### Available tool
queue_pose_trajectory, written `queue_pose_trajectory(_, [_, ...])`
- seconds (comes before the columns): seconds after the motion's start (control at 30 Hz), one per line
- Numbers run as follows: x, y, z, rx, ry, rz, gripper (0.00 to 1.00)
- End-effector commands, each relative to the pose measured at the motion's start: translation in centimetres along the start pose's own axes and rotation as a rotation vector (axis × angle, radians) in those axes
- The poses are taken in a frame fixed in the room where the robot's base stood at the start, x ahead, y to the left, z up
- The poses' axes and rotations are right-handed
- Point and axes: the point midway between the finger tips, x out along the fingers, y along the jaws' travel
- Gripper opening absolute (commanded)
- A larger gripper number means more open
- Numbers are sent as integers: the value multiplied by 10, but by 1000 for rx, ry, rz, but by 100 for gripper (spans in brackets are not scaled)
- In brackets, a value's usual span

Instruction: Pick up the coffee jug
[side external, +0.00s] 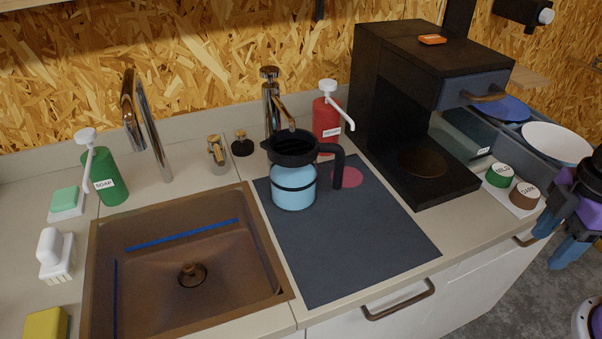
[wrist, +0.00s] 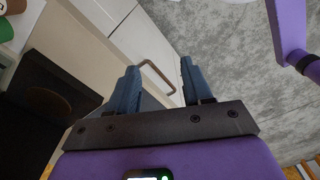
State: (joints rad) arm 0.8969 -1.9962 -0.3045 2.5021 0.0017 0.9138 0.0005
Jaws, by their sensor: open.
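The coffee jug (side external: 294,190) stands upright on a dark mat (side external: 340,250) in the side external view. It has a light blue body, a black collar and a black handle on its right side. My gripper (side external: 561,236) is at the far right of that view, well away from the jug and out past the counter's front edge. In the wrist view my gripper (wrist: 157,82) has its two blue fingers apart with nothing between them. The jug does not show in the wrist view.
A black coffee machine (side external: 400,90) stands right of the mat, with two labelled pods (side external: 510,186) beside it. A copper sink (side external: 190,240) lies left. A tap (side external: 272,100) and red pump bottle (side external: 327,115) stand behind the jug. The mat's front is clear.

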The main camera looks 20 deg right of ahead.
Motion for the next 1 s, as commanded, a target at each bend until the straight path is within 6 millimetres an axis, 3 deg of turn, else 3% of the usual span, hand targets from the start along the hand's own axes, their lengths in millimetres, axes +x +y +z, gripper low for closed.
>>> queue_pose_trajectory(0.27, [2,3,-2,-16,-22,13,50])
queue_pose_trajectory(0.47, [16,30,-23,-166,-201,138,50])
queue_pose_trajectory(0.7, [31,72,-73,-436,-505,377,50])
queue_pose_trajectory(1.0, [47,99,-162,-778,-841,700,50])
